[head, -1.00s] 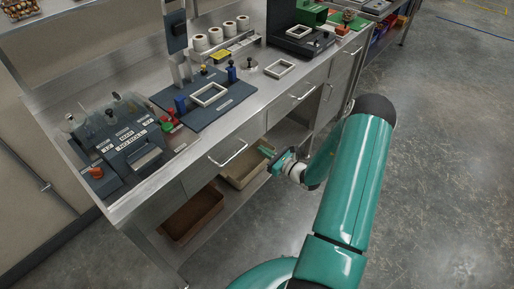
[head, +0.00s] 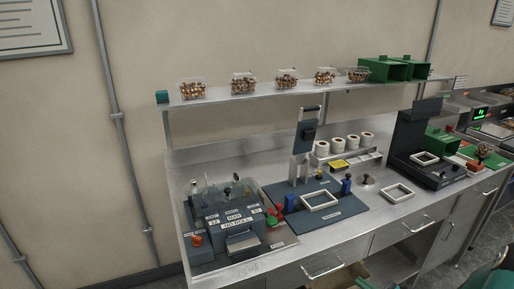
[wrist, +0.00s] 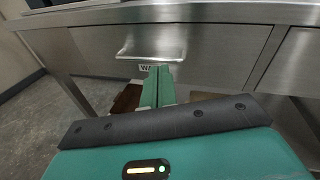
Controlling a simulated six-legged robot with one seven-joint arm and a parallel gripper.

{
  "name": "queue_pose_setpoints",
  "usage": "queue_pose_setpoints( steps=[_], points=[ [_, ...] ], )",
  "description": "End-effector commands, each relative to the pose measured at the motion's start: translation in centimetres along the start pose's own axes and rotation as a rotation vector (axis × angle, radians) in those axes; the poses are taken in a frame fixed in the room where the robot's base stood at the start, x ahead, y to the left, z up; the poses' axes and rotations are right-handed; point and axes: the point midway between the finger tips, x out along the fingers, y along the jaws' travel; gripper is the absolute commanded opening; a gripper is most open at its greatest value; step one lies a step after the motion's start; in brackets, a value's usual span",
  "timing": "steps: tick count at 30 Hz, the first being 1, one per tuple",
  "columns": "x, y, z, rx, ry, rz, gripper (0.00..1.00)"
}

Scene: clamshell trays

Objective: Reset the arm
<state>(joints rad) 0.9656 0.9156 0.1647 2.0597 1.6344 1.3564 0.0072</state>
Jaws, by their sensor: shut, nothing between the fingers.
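My gripper (wrist: 159,84) shows in the wrist view as two teal fingers held together, with nothing between them. The fingers point at the front of the steel bench, just below a drawer handle (wrist: 152,51), and overlap part of a white label. I cannot tell the gap between the fingertips and the drawer front (wrist: 215,55). In the head view only small teal parts of my arm show at the bottom right edge.
The steel bench (head: 285,243) carries a labelled machine (head: 238,224), a dark blue plate with a white frame (head: 320,200), and label rolls (head: 337,144). A shelf (head: 215,99) above holds filled clear trays (head: 244,84). Open floor (wrist: 40,110) lies left of the bench in the wrist view.

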Motion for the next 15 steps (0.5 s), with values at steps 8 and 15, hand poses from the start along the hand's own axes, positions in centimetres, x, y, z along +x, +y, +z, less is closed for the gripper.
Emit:
queue_pose_setpoints(
  steps=[8,15],
  points=[
    [3.6,6.9,9.5,-0.337,0.102,0.432,0.00],
    [3.8,12.8,15.4,-0.651,0.195,0.749,0.00]
  ],
)
